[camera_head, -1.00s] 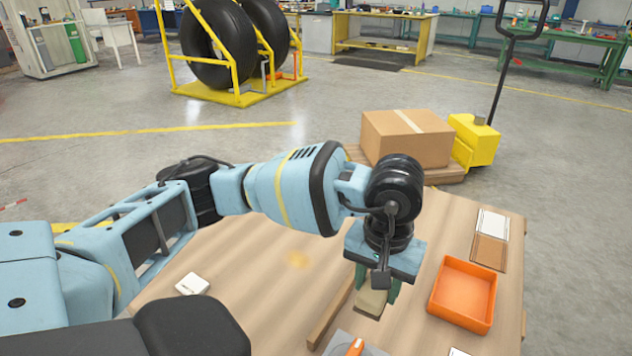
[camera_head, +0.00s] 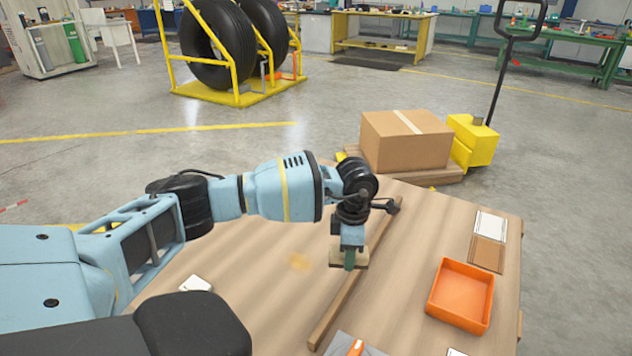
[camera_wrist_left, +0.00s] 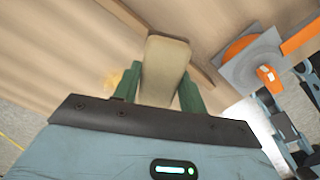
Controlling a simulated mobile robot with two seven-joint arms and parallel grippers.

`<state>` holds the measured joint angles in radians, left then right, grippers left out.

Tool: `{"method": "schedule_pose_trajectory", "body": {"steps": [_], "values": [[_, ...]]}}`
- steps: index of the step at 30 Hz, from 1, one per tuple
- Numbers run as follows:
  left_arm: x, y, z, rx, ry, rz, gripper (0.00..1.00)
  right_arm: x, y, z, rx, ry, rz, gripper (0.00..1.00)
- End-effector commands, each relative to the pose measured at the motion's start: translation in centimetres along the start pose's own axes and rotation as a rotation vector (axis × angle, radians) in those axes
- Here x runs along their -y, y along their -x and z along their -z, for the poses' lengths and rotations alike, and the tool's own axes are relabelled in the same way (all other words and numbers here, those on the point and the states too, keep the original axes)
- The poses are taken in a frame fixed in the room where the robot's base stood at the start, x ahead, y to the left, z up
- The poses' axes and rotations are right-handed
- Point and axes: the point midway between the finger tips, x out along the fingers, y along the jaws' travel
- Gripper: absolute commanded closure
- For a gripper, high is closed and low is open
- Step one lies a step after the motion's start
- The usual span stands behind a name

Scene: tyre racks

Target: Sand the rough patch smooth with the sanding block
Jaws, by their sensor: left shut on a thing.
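The rough patch (camera_head: 300,262) is a small yellowish spot on the wooden table top. My left gripper (camera_head: 349,264) is shut on the beige sanding block (camera_head: 335,258), to the right of the patch in the head view. In the left wrist view the block (camera_wrist_left: 165,68) sits between the two green fingers (camera_wrist_left: 160,92), with the patch (camera_wrist_left: 112,80) just left of the left finger. I cannot tell whether the block touches the table. My right gripper does not show in the head view.
A wooden strip (camera_head: 345,302) lies on the table, right of the patch. An orange tray (camera_head: 452,323) stands at the right, with white and brown cards (camera_head: 488,252) behind it. A small white object (camera_head: 195,284) lies at left. A cardboard box (camera_head: 405,143) stands beyond the table.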

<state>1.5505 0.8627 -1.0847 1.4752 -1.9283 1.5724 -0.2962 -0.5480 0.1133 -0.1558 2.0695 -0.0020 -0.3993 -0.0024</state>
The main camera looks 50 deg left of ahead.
Motion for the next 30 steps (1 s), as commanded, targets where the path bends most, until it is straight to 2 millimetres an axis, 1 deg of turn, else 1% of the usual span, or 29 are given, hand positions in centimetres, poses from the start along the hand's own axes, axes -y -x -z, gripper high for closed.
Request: {"method": "schedule_pose_trajectory", "body": {"steps": [1, 3, 9, 12, 15, 18, 21, 30], "values": [[-0.8, -0.4, 0.6, -0.001, 0.097, 0.0, 0.77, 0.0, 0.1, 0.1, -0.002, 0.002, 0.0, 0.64], [-1.9, -1.0, 1.5, -0.001, 0.242, 0.0, 0.77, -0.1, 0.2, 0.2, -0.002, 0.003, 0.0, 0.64], [-4.7, -2.8, 4.3, -0.002, 0.649, -0.001, 0.77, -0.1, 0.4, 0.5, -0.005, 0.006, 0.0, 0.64], [-5.9, -3.6, 5.6, -0.001, 0.826, -0.001, 0.77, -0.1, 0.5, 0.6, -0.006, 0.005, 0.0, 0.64], [-6.7, -4.2, 6.7, 0.001, 0.964, -0.001, 0.77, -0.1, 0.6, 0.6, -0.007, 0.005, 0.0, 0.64], [-7.3, -4.6, 7.5, 0.0, 1.058, 0.0, 0.77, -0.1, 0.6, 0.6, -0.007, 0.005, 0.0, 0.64], [-7.6, -4.8, 7.9, 0.001, 1.109, 0.0, 0.77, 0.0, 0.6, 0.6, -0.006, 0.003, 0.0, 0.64], [-7.6, -5.2, 7.9, 0.001, 1.124, 0.0, 0.77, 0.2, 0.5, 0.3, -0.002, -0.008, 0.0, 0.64]]}}
